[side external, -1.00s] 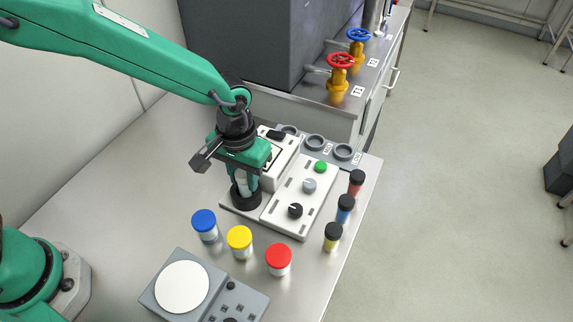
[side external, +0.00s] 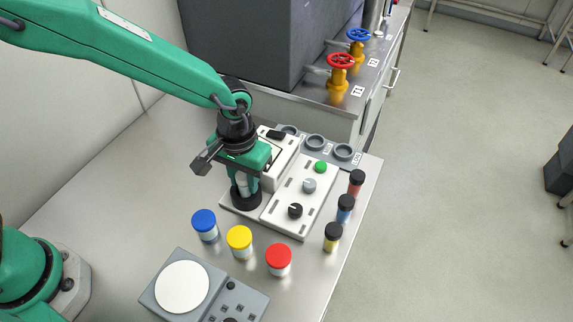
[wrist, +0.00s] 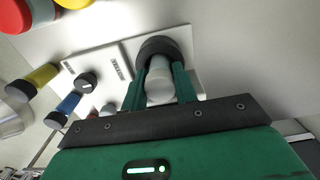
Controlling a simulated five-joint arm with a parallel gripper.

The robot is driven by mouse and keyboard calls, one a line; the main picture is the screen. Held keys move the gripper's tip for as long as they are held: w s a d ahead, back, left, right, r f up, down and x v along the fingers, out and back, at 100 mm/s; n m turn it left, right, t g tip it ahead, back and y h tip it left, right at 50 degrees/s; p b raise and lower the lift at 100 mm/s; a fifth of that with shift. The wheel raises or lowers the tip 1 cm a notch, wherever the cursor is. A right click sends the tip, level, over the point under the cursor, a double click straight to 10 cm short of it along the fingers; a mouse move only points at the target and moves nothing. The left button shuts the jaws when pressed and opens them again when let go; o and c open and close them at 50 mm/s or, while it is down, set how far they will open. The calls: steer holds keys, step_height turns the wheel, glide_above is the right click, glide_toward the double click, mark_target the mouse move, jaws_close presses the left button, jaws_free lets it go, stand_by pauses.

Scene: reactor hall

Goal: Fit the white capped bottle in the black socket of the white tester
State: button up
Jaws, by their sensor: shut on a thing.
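My gripper (side external: 245,183) is shut on the white capped bottle (side external: 241,181), which stands about upright between the green fingers. The black socket (side external: 247,201) is a dark round ring on the base of the white tester (side external: 284,176), directly below the bottle. In the wrist view the bottle (wrist: 160,82) lies between the fingertips (wrist: 160,88), and its far end overlaps the socket ring (wrist: 153,46). The bottle's lower end seems to be at or inside the socket; how deep it sits is hidden.
A white panel (side external: 315,195) with knobs and a green button adjoins the tester. Blue-capped (side external: 205,225), yellow-capped (side external: 240,241) and red-capped (side external: 279,259) jars stand in front. Black-capped vials (side external: 345,208) line the right edge. A grey scale (side external: 150,294) sits nearer. The table's left is clear.

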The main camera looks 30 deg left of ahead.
steer(key=shift+f, duration=0.4)
stand_by(0.7)
steer(key=o, duration=1.5)
steer(key=shift+o, duration=0.2)
steer(key=shift+r, duration=0.15)
steer(key=shift+r, duration=3.4)
